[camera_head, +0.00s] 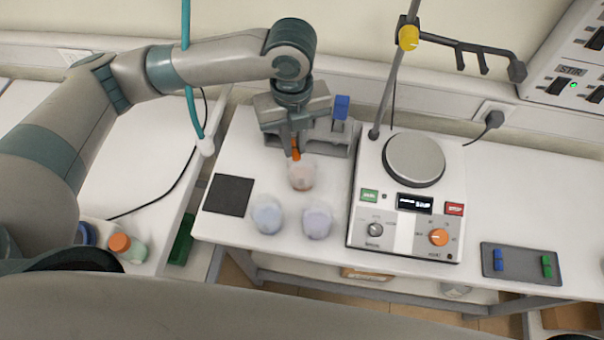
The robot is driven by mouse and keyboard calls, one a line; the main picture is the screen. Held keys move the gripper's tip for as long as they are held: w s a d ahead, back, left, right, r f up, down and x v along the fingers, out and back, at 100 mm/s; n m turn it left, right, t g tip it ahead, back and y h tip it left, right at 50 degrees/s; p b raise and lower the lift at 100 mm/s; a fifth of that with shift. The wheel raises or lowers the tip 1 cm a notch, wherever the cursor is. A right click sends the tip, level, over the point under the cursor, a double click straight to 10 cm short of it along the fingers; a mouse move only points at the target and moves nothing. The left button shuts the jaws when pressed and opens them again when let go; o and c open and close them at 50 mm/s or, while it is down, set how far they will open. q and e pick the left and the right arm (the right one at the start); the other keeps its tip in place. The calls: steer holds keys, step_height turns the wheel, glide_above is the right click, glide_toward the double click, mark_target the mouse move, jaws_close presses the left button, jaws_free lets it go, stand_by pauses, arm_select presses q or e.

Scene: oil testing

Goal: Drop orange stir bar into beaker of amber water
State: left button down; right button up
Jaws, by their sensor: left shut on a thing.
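My left gripper (294,150) is shut on the orange stir bar (296,153) and points down. The bar is just above the far rim of the beaker of amber water (301,176); I cannot tell whether its lower end reaches inside. The beaker stands upright on the white bench, behind two other beakers. My right gripper does not show.
Two beakers with bluish contents, a left one (267,214) and a right one (317,221), stand in front. A hotplate stirrer (414,160) stands to the right. A black pad (228,195) lies left. A grey tray (522,264) holds blue and green bars. A grey rack (330,137) stands behind.

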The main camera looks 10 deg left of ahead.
arm_select(q)
steer(key=c, duration=1.7)
jaws_free()
steer(key=shift+o, duration=0.2)
steer(key=shift+r, duration=0.15)
steer(key=shift+w+r+b, duration=0.1)
steer(key=shift+r+b, duration=0.2)
steer(key=shift+r, duration=0.3)
step_height(320, 180, up, 10)
steer(key=b, duration=0.2)
steer(key=shift+r, duration=0.25)
